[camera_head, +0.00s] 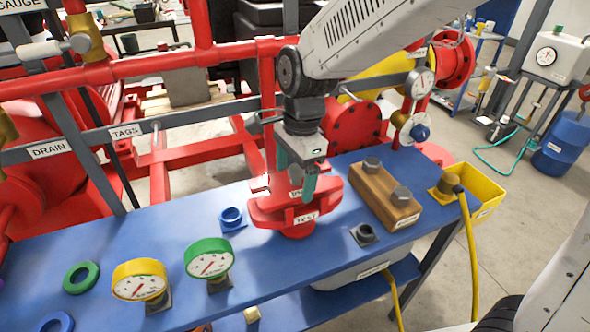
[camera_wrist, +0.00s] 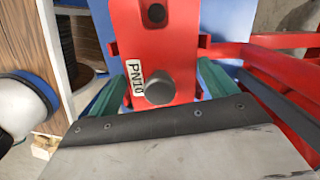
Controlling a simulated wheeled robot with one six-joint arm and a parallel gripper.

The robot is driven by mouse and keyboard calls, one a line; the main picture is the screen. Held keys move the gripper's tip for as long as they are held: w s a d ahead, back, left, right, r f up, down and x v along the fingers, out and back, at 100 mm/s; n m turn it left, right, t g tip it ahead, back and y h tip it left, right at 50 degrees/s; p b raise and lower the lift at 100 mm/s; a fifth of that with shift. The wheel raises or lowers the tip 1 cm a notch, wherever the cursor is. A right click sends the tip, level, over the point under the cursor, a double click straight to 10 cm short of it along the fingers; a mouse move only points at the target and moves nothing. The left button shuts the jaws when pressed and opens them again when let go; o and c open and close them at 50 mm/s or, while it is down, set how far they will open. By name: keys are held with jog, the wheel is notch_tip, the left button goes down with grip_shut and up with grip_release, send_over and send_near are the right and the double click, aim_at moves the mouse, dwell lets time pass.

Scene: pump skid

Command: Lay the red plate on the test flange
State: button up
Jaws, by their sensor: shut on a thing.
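The red plate (camera_wrist: 185,30) carries a PN10 label and a grey knob. My gripper (camera_wrist: 163,85) is shut on it, with a green finger at each side in the wrist view. In the head view my gripper (camera_head: 297,180) points down over the red test flange (camera_head: 298,231), which has a TEST label on its front. The plate (camera_head: 296,193) is over the flange there, partly hidden by the fingers. Red on red, I cannot tell whether plate and flange touch.
The blue bench (camera_head: 110,245) holds a green gauge (camera_head: 209,258), a yellow gauge (camera_head: 139,280), a blue ring (camera_head: 231,217) and a wooden block (camera_head: 375,195) with bolts. Red pipes (camera_head: 150,65) run behind. A yellow bin (camera_head: 478,186) is at the right end.

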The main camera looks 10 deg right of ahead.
jog(key=shift+f, duration=0.55)
jog(key=o, duration=1.3)
jog(key=shift+c, duration=0.2)
jog(key=r, duration=0.5)
jog(key=d+r, duration=0.1)
jog(key=r, duration=0.1)
jog(key=shift+w+r, duration=0.2)
jog(key=shift+r, duration=0.2)
jog(key=shift+s+d+f+n, duration=0.1)
jog(key=shift+s+n, duration=0.05)
jog(key=shift+n, duration=0.4)
jog(key=shift+s+f+n, duration=0.1)
jog(key=shift+n, duration=0.45)
jog(key=s+d+n, duration=0.1)
jog(key=n, duration=0.1)
jog(key=s+d+n, duration=0.1)
jog(key=s+n, duration=0.1)
jog(key=shift+d+f+g+h, duration=0.2)
jog(key=shift+d+g+h, duration=0.1)
jog(key=s+d+r+n+t, duration=0.2)
jog(key=s+d+r+n, duration=0.2)
jog(key=s+d, duration=1.2)
jog(key=d+n, duration=0.1)
jog(key=n, duration=0.2)
jog(key=shift+s+d+t+h, duration=0.15)
jog(key=shift+d+t+h, duration=0.15)
jog(key=shift+d, duration=0.05)
